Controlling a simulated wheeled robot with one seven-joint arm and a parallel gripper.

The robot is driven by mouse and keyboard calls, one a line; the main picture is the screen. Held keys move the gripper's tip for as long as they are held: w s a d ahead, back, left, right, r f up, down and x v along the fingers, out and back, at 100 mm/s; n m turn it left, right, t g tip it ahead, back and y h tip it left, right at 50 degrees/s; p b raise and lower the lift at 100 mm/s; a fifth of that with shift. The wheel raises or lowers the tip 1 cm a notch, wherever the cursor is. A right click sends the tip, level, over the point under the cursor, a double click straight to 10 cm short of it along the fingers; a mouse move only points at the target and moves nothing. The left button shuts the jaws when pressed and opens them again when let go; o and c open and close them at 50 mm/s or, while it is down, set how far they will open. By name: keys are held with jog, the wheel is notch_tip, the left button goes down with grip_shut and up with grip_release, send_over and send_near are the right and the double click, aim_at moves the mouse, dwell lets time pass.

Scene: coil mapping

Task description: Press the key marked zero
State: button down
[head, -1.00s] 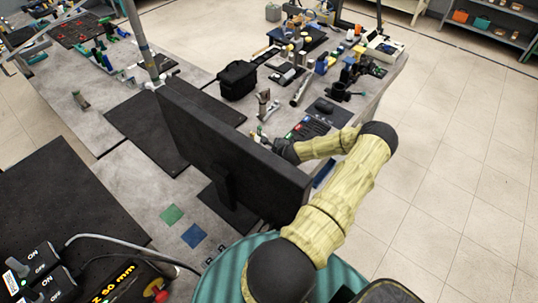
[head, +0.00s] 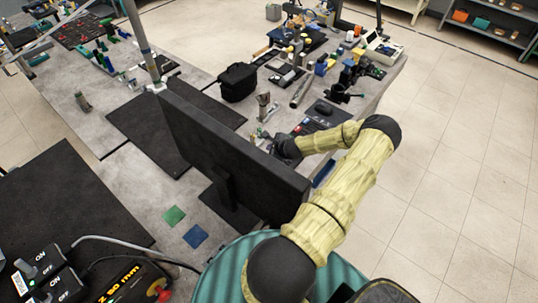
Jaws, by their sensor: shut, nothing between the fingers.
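A dark keypad (head: 317,124) with rows of small coloured keys lies on the grey table behind the black monitor. My forearm and wrist cover its near part. The key markings are too small to read, so I cannot tell which key is zero. My gripper (head: 265,136) is at the end of the yellow-sleeved arm, just above the monitor's top edge and at the left end of the keypad. It is small and partly hidden, and its fingers are shut and empty. I cannot tell whether it touches a key.
The black monitor (head: 225,155) stands between my body and the keypad. A dark mouse (head: 323,107), a metal cylinder (head: 301,92) and a black bag (head: 238,82) lie beyond. ON/OFF switch boxes (head: 45,270) are at lower left. The floor at right is clear.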

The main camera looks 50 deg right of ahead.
jog(key=shift+r+p, duration=0.6)
jog(key=shift+r, duration=0.6)
jog(key=shift+f, duration=0.1)
